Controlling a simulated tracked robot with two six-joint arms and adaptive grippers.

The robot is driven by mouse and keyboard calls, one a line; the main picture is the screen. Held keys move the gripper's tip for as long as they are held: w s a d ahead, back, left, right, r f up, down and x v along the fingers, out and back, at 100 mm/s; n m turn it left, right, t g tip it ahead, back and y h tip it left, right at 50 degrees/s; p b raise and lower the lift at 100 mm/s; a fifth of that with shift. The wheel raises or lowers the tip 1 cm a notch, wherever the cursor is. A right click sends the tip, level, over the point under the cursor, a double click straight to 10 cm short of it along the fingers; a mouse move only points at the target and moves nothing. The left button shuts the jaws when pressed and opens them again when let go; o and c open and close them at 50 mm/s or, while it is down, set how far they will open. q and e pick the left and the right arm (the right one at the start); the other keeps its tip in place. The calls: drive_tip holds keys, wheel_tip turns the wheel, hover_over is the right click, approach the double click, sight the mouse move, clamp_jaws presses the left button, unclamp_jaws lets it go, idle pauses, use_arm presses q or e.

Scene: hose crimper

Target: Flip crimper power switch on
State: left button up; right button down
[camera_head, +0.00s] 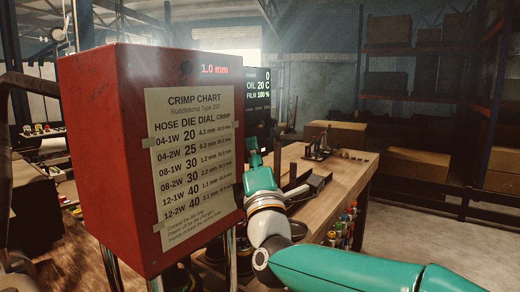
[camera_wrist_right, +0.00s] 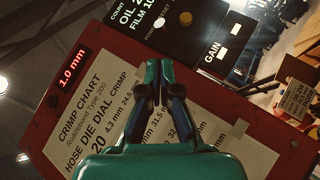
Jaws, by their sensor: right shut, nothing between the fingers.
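The red crimper box (camera_head: 100,150) stands at the left in the head view, with a crimp chart (camera_head: 192,165) on its front and a lit 1.0 mm display (camera_head: 214,70). My right gripper (camera_head: 253,148) is beside the chart's right edge, partly overlapped by my own wrist. In the right wrist view my gripper (camera_wrist_right: 157,78) is shut and empty, its fingertips in front of the chart's upper part and the box's edge. My left gripper is not in view.
A dark screen (camera_head: 257,82) with OIL and FILM readings stands behind the box. A wooden workbench (camera_head: 340,175) holds small tools and a cardboard box (camera_head: 335,133). Shelves (camera_head: 415,50) stand at the back right. The floor (camera_head: 430,225) at right is clear.

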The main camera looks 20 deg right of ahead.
drive_tip(key=s+d+f+b, duration=0.1)
drive_tip(key=s+b, duration=0.1)
drive_tip(key=s, duration=0.8)
drive_tip(key=shift+f, duration=0.15)
